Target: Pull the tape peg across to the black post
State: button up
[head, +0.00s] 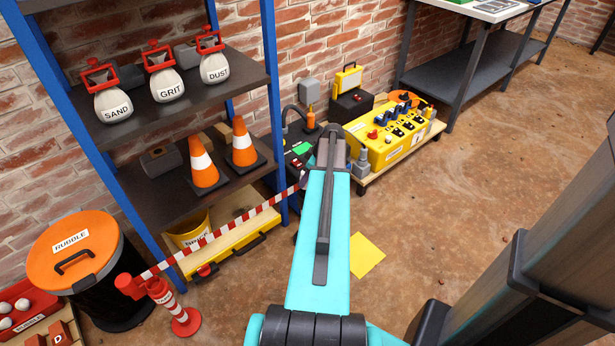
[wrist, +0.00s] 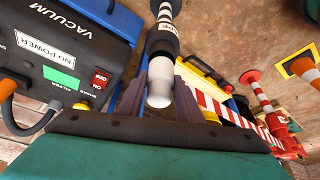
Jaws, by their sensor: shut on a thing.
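My gripper (wrist: 159,98) is shut on the tape peg, a pale silver rounded piece (wrist: 160,82) between its two dark fingers. The black post (wrist: 165,8), banded in white with a black TAPE-labelled collar (wrist: 163,37), lies directly beyond and in line with it; I cannot tell whether peg and post touch. Red-and-white tape (head: 225,229) stretches from the red post (head: 176,310) at lower left to beside my arm; it also runs behind the right finger in the wrist view (wrist: 225,112). In the head view my arm hides the black post and fingertips.
Blue-framed shelves (head: 190,100) with bags and orange cones (head: 203,166) stand left. The vacuum unit (wrist: 70,50) is close at the gripper's left. A yellow switch panel (head: 385,140) sits on a low platform by the wall. A yellow square (head: 367,254) marks the open floor.

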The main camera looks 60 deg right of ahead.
jog(key=shift+f, duration=0.45)
dwell(0.6)
jog(key=o, duration=1.7)
jog(key=shift+r+p, duration=1.8)
jog(key=shift+r, duration=1.7)
jog(key=shift+w, duration=0.2)
